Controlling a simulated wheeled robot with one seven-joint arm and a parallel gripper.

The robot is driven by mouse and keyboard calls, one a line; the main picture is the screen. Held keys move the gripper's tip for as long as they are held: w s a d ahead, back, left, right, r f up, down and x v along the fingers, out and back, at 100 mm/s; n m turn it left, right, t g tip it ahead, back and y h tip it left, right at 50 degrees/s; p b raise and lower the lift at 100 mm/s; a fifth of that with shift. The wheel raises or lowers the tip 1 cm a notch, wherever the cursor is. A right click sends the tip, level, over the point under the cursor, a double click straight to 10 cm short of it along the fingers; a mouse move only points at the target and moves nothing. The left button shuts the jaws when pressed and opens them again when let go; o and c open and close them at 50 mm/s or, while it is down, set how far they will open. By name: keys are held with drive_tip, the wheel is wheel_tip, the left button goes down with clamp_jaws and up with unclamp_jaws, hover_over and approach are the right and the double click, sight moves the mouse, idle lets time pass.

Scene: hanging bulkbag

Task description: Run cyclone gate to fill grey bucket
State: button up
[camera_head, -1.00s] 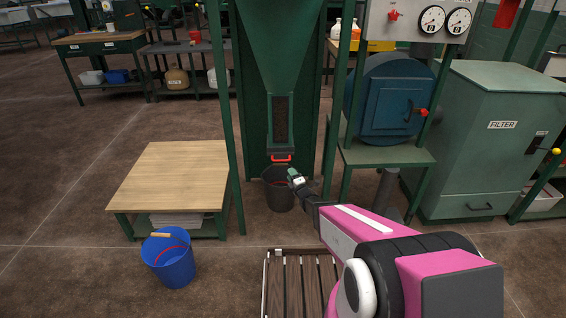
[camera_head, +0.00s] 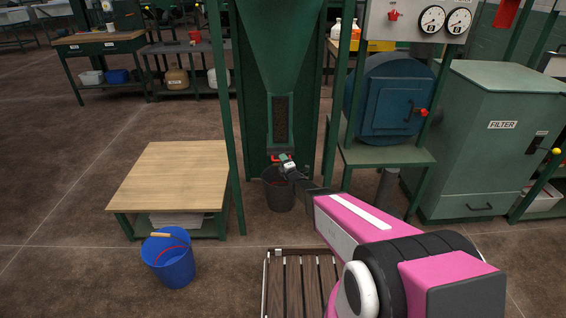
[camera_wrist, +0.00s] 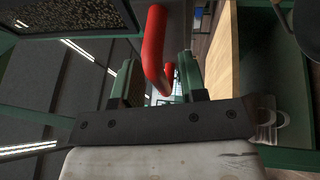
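The green cyclone (camera_head: 281,55) hangs in its frame, with a dark sight window (camera_head: 281,118) low on its spout. At the spout's bottom is the gate with a red handle (camera_head: 275,160), partly hidden by my gripper (camera_head: 284,160). In the wrist view the red handle (camera_wrist: 153,50) reaches between the fingers of my gripper (camera_wrist: 158,82), which stand apart. I cannot tell whether either finger touches it. The grey bucket (camera_head: 280,197) stands on the floor under the spout, its rim partly hidden by my gripper; its inside is mostly hidden.
A wood-topped table (camera_head: 172,175) and a blue bucket (camera_head: 168,262) are at left. A slatted pallet (camera_head: 300,285) lies in front. The blue round-doored machine (camera_head: 392,105) and the green filter cabinet (camera_head: 495,140) stand at right. Frame posts flank the spout.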

clamp_jaws()
drive_tip(key=s, duration=0.6)
drive_tip(key=shift+d, duration=0.1)
unclamp_jaws()
drive_tip(key=shift+s, duration=0.1)
drive_tip(key=v, duration=1)
drive_tip(key=shift+s+d, duration=0.2)
drive_tip(key=shift+s, duration=0.1)
drive_tip(key=shift+f, duration=0.1)
